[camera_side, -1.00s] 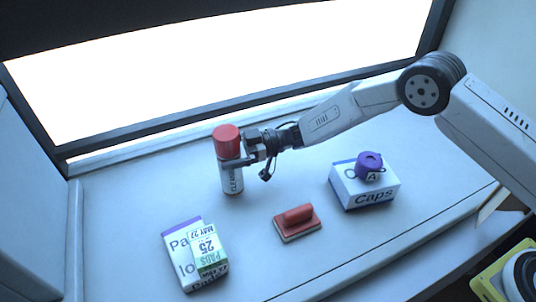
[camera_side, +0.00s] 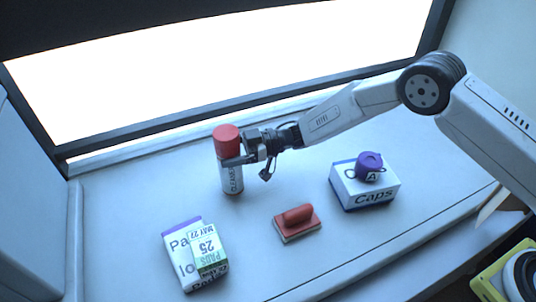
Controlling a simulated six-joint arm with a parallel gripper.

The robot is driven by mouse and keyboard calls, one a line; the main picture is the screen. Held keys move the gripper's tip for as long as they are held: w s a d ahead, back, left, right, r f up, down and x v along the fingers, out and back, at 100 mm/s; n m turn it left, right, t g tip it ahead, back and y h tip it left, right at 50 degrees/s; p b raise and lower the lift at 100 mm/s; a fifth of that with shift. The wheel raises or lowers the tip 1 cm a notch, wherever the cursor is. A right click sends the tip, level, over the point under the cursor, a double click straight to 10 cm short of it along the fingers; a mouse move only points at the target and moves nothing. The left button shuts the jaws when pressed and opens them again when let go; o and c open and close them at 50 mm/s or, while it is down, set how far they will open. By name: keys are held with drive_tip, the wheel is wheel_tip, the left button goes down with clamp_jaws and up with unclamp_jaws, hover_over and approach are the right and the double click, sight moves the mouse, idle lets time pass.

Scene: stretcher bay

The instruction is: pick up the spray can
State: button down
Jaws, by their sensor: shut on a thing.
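The spray can (camera_side: 231,178) is a white cylinder with dark lettering and a red cap. It stands upright on the pale worktop, left of centre in the side view. My gripper (camera_side: 238,159) reaches it from the right and is shut on it just below the cap. The gripper's fingers cover part of the can's upper body. The can's base appears to be at the worktop; I cannot make out a gap under it.
A red-handled block (camera_side: 298,222) lies to the can's lower right. A Caps box (camera_side: 365,195) with a purple mug (camera_side: 369,165) on it stands further right. A white box (camera_side: 181,262) with a smaller green-and-white PADS box (camera_side: 209,250) on it lies front left. A window frame (camera_side: 150,134) runs behind.

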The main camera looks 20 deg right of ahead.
drive_tip(key=shift+r, duration=0.15)
drive_tip(key=shift+r, duration=0.7)
drive_tip(key=s+d+r, duration=0.6)
drive_tip(key=s+r, duration=0.5)
drive_tip(key=s, duration=0.1)
drive_tip(key=shift+s+d+r, duration=0.15)
drive_tip(key=shift+d, duration=0.15)
